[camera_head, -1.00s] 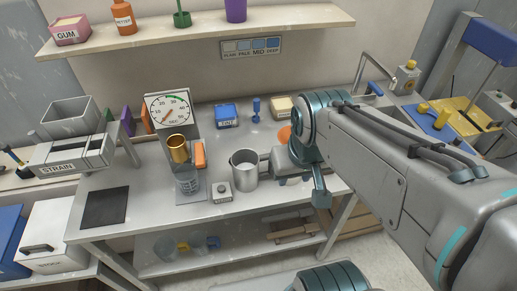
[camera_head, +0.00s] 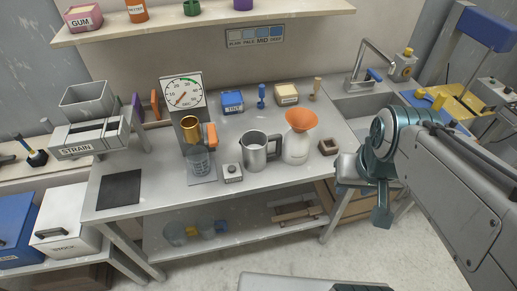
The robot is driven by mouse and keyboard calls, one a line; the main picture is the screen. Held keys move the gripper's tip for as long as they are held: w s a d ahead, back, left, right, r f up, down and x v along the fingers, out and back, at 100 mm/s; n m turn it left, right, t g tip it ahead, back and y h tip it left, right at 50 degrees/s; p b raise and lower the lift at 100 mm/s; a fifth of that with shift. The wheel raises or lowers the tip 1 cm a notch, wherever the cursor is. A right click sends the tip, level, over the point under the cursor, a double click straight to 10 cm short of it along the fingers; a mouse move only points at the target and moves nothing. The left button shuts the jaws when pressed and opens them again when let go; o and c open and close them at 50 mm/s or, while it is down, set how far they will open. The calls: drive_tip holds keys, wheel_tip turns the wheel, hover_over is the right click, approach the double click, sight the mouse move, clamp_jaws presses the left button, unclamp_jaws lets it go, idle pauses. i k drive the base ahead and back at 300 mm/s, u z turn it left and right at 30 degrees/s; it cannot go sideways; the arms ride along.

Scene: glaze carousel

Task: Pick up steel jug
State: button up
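The steel jug (camera_head: 254,152) stands upright on the grey worktable, with its open top up and its dark handle on the right side. My gripper (camera_head: 347,167) is well to the right of the jug, near the table's right end, and does not touch it. A white flask with an orange funnel (camera_head: 300,121) stands between them. The wrist hides much of the gripper, and I cannot see whether its fingers are apart.
A clear beaker (camera_head: 199,163) under a brass cup (camera_head: 191,128) and a small grey button box (camera_head: 232,173) stand left of the jug. A brown block (camera_head: 327,146) lies right of the flask. The table's front edge before the jug is clear.

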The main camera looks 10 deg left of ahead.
sight(254, 143)
drive_tip(key=z, duration=0.15)
drive_tip(key=k, duration=0.15)
drive_tip(key=u, duration=0.85)
drive_tip(key=i, duration=0.45)
drive_tip(key=z, duration=0.35)
drive_tip(key=k, duration=0.4)
drive_tip(key=z, duration=0.75)
drive_tip(key=i, duration=0.5)
drive_tip(key=z, duration=0.9)
drive_tip(key=i, duration=0.55)
drive_tip(key=u, duration=0.75)
